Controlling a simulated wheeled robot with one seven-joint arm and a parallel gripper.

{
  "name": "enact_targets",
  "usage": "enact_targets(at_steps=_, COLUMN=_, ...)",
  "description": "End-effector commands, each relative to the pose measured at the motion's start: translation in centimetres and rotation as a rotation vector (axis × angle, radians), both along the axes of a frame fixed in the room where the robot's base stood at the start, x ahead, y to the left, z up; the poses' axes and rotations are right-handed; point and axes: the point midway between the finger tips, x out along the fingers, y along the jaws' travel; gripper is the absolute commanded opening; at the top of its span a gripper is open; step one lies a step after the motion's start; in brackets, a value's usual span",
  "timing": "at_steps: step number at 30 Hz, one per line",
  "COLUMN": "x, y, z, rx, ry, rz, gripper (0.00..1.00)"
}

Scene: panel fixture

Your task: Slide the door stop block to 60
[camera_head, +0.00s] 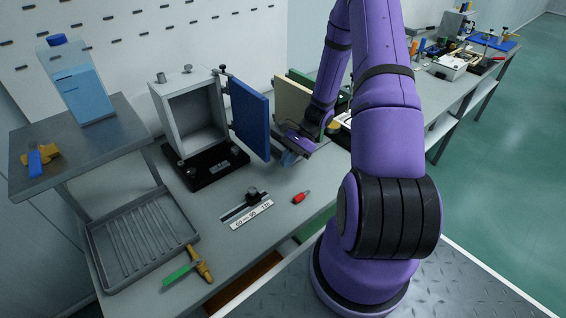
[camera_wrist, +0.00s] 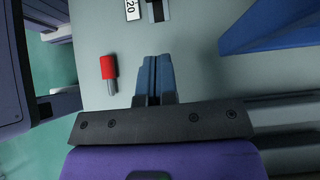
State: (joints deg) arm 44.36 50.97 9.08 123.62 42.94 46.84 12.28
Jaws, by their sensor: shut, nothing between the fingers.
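The door stop block (camera_head: 253,195) is a small dark block with a black knob. It sits on a short rail (camera_head: 232,213) on the bench, near the middle or right part of the rail. A white scale label (camera_head: 251,215) in front reads 60, 90, 120 from left to right. The exact reading at the block is too small to tell. My gripper (camera_head: 289,158) is shut and empty, beyond and right of the rail, apart from the block. In the wrist view the blue fingers (camera_wrist: 154,78) are together, and the label's end (camera_wrist: 132,10) shows at the top edge.
The blue door (camera_head: 249,118) of the grey box (camera_head: 196,118) stands open left of my gripper; it also shows in the wrist view (camera_wrist: 270,30). A red-and-grey piece (camera_head: 301,197) lies right of the rail. A slotted tray (camera_head: 143,235) and a green-and-yellow tool (camera_head: 190,268) lie at left.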

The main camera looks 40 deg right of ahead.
Motion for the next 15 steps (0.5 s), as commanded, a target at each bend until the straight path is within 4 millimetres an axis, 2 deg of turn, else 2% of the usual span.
enact_targets(at_steps=12, x=-0.1, y=5.8, z=-5.2, rx=0.002, ry=0.001, rz=0.001, gripper=0.00)
enact_targets(at_steps=15, x=0.0, y=7.3, z=-4.9, rx=0.000, ry=0.000, rz=0.001, gripper=0.00)
